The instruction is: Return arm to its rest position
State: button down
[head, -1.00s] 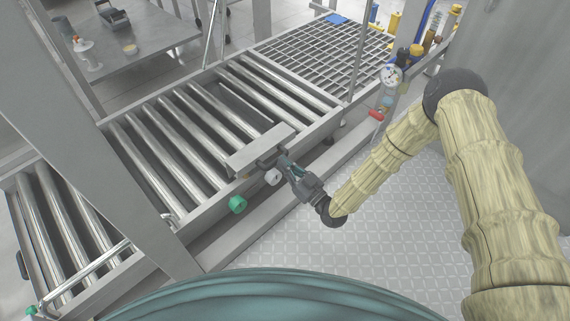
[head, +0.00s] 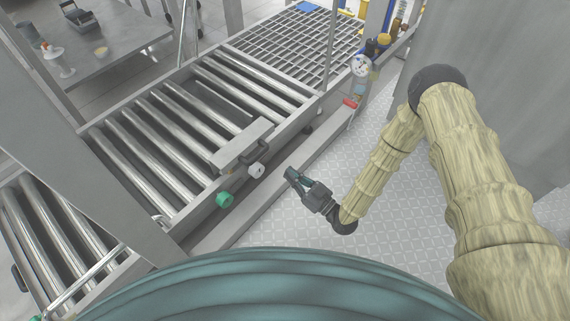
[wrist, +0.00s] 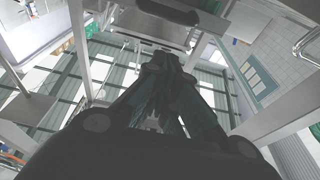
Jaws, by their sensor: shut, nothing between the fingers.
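My gripper (head: 292,177) is in the middle of the head view, at the end of my arm, which is wrapped in a tan cover. It is shut and empty. It is over the floor, to the right of the roller conveyor's side rail, and apart from the conveyor. In the wrist view the dark fingers of my gripper (wrist: 160,62) come together at the top middle.
The roller conveyor (head: 165,130) runs diagonally on the left. Its side carries a grey box with a black handle (head: 253,150), a green knob (head: 224,200) and a white knob (head: 256,170). Patterned floor (head: 290,230) is clear around my gripper.

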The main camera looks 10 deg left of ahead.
jog(key=shift+d, duration=0.15)
jog(key=s+d+f+m+g+h, duration=0.5)
jog(key=s+d+f+m+h, duration=0.1)
jog(key=s+d+f+h, duration=0.45)
jog(key=s+d+r+m+g+h, duration=0.2)
jog(key=s+d+m+g+h, duration=0.1)
jog(key=s+d, duration=0.55)
jog(key=s+d+r+m+g+h, duration=0.2)
jog(key=s+d+g+h, duration=0.3)
jog(key=s, duration=0.6)
notch_tip(320, 180, up, 34)
jog(key=d+t+y+p, duration=0.1)
jog(key=p, duration=3.3)
jog(key=shift+s+d+y, duration=0.35)
jog(key=shift+s, duration=0.05)
